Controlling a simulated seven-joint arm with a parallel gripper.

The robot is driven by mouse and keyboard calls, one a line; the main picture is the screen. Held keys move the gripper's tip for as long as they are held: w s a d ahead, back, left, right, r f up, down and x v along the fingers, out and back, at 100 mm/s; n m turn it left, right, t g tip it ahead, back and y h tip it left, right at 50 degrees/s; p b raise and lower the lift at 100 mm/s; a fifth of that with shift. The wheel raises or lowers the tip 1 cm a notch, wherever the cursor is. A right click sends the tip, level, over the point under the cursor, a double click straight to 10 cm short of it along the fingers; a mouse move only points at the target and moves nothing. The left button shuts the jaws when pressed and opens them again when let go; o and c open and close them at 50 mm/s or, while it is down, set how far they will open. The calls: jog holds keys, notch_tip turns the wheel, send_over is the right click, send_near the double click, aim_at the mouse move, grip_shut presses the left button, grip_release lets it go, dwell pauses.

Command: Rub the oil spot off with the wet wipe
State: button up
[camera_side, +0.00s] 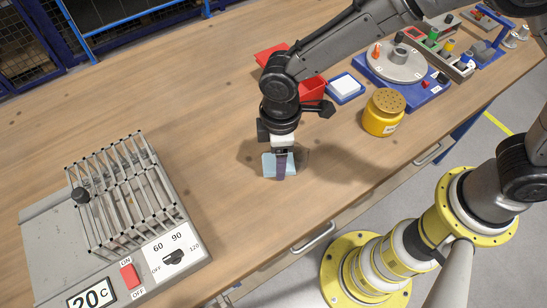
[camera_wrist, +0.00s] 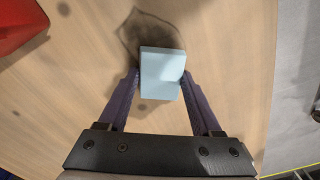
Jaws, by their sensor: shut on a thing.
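My gripper (camera_side: 281,158) points down at the wooden tabletop and is shut on the light blue wet wipe (camera_side: 269,168). In the wrist view, the wipe (camera_wrist: 161,72) is a pale blue block between the two purple fingertips of my gripper (camera_wrist: 161,84). The wipe is at or just above the wood; I cannot tell if it touches. A dark, irregular patch (camera_wrist: 150,30) shows on the wood beyond the wipe and is partly hidden by it.
A wire rack heater (camera_side: 125,200) with a dial stands at the left. A yellow perforated pot (camera_side: 384,112), a blue tray with a white pad (camera_side: 345,87) and a red bin (camera_side: 313,90) stand right and behind. A rotary jig (camera_side: 400,65) is farther back. Wood left of my gripper is clear.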

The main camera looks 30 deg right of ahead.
aim_at(311, 148)
jog(key=shift+s+d, duration=0.1)
jog(key=shift+d, duration=4.15)
jog(key=a, duration=0.6)
jog(key=shift+a+f, duration=0.1)
jog(key=shift+a, duration=1.3)
jog(key=shift+a+r, duration=0.2)
jog(key=shift+a, duration=0.55)
jog(key=shift+a+f, duration=0.15)
jog(key=shift+a, duration=0.2)
jog(key=shift+d+r, duration=0.1)
jog(key=shift+r, duration=4)
jog(key=shift+s, duration=0.1)
jog(key=shift+f, duration=0.2)
